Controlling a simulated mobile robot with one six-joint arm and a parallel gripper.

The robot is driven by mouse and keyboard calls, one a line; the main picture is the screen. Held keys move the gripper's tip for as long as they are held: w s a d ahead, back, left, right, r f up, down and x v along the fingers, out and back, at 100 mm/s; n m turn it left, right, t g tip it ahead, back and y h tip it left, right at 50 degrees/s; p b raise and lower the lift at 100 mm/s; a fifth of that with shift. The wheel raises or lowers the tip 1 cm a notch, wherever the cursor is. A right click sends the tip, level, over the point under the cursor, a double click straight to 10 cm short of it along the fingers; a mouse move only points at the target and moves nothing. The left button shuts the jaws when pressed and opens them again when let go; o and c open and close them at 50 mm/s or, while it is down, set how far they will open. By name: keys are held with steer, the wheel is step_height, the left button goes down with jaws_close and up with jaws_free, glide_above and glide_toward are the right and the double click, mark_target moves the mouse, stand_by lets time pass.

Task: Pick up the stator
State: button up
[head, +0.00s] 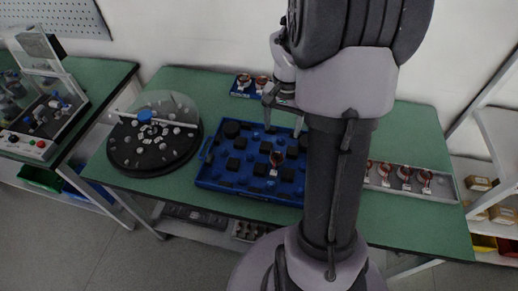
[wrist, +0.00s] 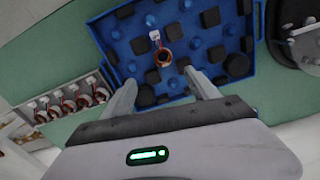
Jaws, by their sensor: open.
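A copper-wound stator (head: 276,159) with a white connector stands in the blue tray (head: 215,183), near the tray's middle. In the wrist view the stator (wrist: 163,58) lies ahead of my gripper (wrist: 163,82), roughly between the lines of its two fingers, and the white connector points away from me. My gripper (head: 285,112) is open and empty, above the far part of the tray in the head view. My arm hides the tray's right part in the head view.
More stators sit in a grey holder (wrist: 73,103), also at the table's right (head: 400,181). Two are on a small blue block (head: 246,91) at the back. A round black fixture (head: 154,150) stands left of the tray. Black and blue pegs fill the tray.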

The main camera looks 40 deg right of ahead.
steer(key=b, duration=0.4)
glide_above(277, 155)
steer(key=s, duration=0.2)
steer(key=f, duration=0.6)
steer(key=a+f, duration=0.1)
steer(key=f, duration=0.3)
steer(key=shift+w, duration=0.1)
steer(key=f, duration=0.2)
steer(key=f+b, duration=0.1)
steer(key=f, duration=0.1)
steer(key=f+b, duration=0.1)
steer(key=f, duration=0.1)
steer(key=shift+w, duration=0.4)
steer(key=shift+r, duration=0.2)
steer(key=shift+c, duration=1.1)
jaws_close()
steer(key=shift+r, duration=0.1)
